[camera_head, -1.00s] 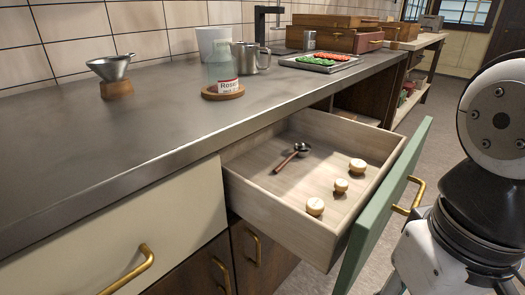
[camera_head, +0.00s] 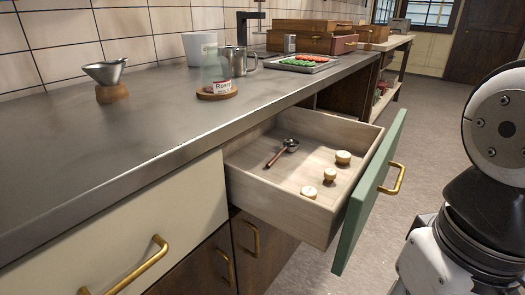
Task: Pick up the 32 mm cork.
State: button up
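Three pale corks lie in the open drawer (camera_head: 262,186). The near cork (camera_head: 309,191) is close to the drawer's front left, the middle cork (camera_head: 329,175) looks the smallest, and the far cork (camera_head: 343,157) sits toward the right side. No size marking is readable, so I cannot tell which one is 32 mm. My gripper is out of view; only links of my arm show at the right edge, outside the drawer.
A dark-handled scoop (camera_head: 283,152) lies in the drawer behind the corks. The green drawer front (camera_head: 364,200) with its brass handle (camera_head: 393,179) stands out from the counter (camera_head: 150,125). A glass jar (camera_head: 216,75) stands on the counter.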

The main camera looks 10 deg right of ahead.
aim_at(310, 192)
jog(key=i+l, duration=0.15)
jog(key=l, duration=0.25)
jog(key=i+l, duration=0.1)
jog(key=l, duration=0.3)
jog(key=i+l+z, duration=0.1)
jog(key=l, duration=0.3)
jog(key=i+l, duration=0.2)
jog(key=l, duration=0.2)
